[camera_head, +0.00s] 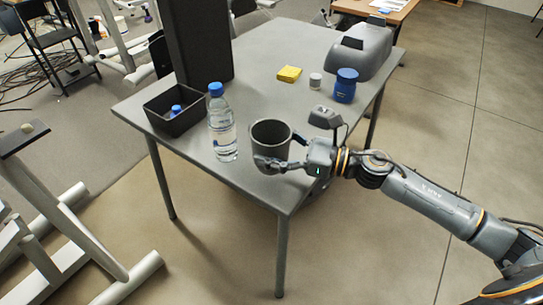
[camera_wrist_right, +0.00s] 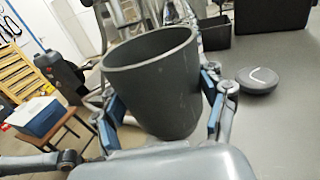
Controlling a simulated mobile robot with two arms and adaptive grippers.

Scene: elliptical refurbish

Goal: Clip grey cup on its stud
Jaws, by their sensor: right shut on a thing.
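The grey cup (camera_head: 271,134) is a dark, open-topped, tapering cup near the table's front right corner. My right gripper (camera_head: 276,161) is shut on it from the right, low on its side. In the right wrist view, the cup (camera_wrist_right: 152,82) stands between the two blue-padded fingers of the gripper (camera_wrist_right: 163,105). The inside of the cup's bottom is hidden. I cannot make out a stud for sure. My left gripper is not in view.
A water bottle (camera_head: 221,122) stands just left of the cup, beside a black bin (camera_head: 162,103). A dark round disc (camera_wrist_right: 257,80) lies on the table in the wrist view.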

